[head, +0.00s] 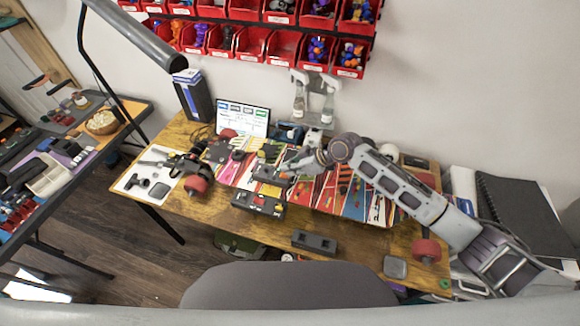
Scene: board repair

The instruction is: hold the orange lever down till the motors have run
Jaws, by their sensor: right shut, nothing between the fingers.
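A wooden workbench (350,243) carries a long skateboard-like deck with colourful graphics (350,200). My right arm comes in from the right, and its gripper (291,169) is shut and empty over the middle of the deck. Its fingertips are close to a dark block (268,176) on the deck. A small orange spot (285,175) shows at the fingertips; it may be the orange lever, but it is too small and too covered to be sure. I cannot tell whether the fingers touch it. My left gripper is not in view. Whether any motor runs cannot be told.
A dark box (258,204) and a dark tray (314,242) lie along the front edge. Red wheels (196,184) stand by the deck's left end. A lit screen (242,120) and red bins (284,46) are behind. A lamp (135,35) hangs at upper left.

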